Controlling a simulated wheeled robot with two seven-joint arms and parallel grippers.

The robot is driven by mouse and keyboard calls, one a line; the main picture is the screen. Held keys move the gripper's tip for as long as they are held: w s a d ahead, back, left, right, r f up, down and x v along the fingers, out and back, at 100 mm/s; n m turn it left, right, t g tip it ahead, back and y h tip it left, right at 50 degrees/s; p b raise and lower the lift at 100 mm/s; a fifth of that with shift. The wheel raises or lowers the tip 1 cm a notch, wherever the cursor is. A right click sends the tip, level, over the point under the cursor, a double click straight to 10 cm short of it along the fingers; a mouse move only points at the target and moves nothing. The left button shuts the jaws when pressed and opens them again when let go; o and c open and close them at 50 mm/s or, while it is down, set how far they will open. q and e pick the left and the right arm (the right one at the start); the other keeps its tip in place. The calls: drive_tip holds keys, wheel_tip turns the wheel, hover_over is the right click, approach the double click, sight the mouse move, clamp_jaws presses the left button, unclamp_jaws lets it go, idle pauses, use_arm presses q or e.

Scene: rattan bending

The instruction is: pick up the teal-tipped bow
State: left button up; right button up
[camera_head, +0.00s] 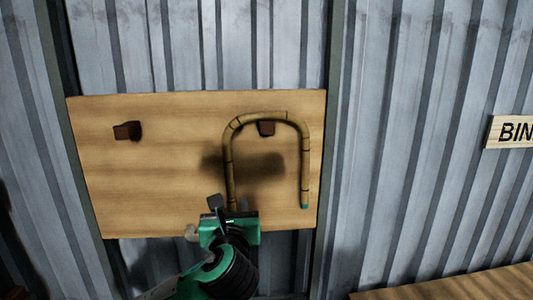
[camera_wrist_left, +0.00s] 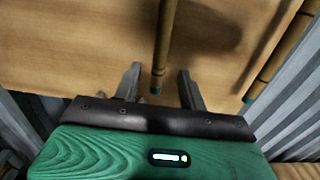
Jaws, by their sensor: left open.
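The teal-tipped bow (camera_head: 229,165) is a bamboo-like rod bent into an upside-down U. In the head view it hangs over the right brown peg (camera_head: 266,128) on a wooden board, with a teal tip at its lower right end. My left gripper (camera_head: 222,207) is at the lower end of its left leg. The other leg is off to the right. My right gripper is not in view.
The wooden board (camera_head: 150,190) is fixed on a corrugated metal wall. A second brown peg (camera_head: 127,131) on its left is empty. A wooden surface (camera_head: 460,285) lies at the lower right, below a sign (camera_head: 512,132) reading "BIN".

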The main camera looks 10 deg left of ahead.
sight(231, 194)
use_arm(q)
drive_tip(key=shift+w+a, duration=0.15)
drive_tip(key=shift+w, duration=0.55)
drive_tip(key=shift+w+a+r+p, duration=0.1)
drive_tip(key=shift+w+p, duration=0.2)
drive_tip(key=shift+p, duration=0.05)
drive_tip(key=p+x, duration=0.1)
drive_tip(key=x, duration=0.2)
drive_tip(key=shift+w+a+p, duration=0.15)
drive_tip(key=shift+w+p, duration=0.15)
drive_tip(key=shift+p, duration=0.05)
drive_tip(key=shift+w+a, duration=0.15)
drive_tip(key=shift+w, duration=0.25)
clamp_jaws()
